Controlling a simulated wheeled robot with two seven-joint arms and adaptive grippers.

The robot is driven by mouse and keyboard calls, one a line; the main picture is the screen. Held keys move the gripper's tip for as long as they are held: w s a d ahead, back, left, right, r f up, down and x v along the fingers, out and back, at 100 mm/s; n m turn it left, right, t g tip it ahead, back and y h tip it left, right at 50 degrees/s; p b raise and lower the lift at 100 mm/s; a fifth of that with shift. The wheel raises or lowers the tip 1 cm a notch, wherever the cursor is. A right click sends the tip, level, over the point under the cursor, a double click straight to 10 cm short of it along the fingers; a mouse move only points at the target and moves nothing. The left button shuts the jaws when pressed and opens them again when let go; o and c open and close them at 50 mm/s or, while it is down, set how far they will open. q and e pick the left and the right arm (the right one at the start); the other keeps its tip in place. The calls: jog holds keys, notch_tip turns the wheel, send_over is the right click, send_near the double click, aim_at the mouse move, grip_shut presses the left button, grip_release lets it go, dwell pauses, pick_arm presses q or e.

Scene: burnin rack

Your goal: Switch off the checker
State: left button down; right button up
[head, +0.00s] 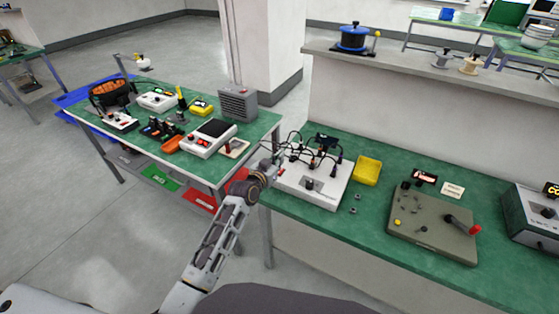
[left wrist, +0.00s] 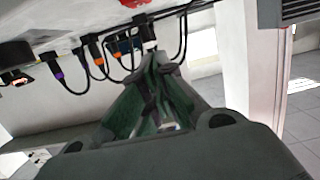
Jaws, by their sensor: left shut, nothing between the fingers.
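A white sloped box (head: 318,192) with a dark knob, likely the checker, stands at the left end of the right-hand green bench. Several black leads with dark plugs loop over its top. A small red part (head: 281,172), perhaps its switch, shows at its left edge; its position is unclear. My left gripper (head: 277,161) is beside this edge, shut and empty; contact cannot be told. In the left wrist view the shut fingertips (left wrist: 152,60) are close to the plugs (left wrist: 97,53), and a red part (left wrist: 134,3) shows at the top edge. My right gripper is not in view.
A yellow tray (head: 367,170) sits right of the box, with small nuts in front. A grey-green plate with a red-tipped lever (head: 432,226) and a grey unit (head: 532,214) stand further right. The left table (head: 150,143) is crowded. A shelf (head: 430,72) runs behind the bench.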

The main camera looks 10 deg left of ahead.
pick_arm(q)
jog(key=r+v, duration=0.1)
jog(key=v, duration=0.8)
jog(key=shift+r, duration=0.15)
dwell(0.5)
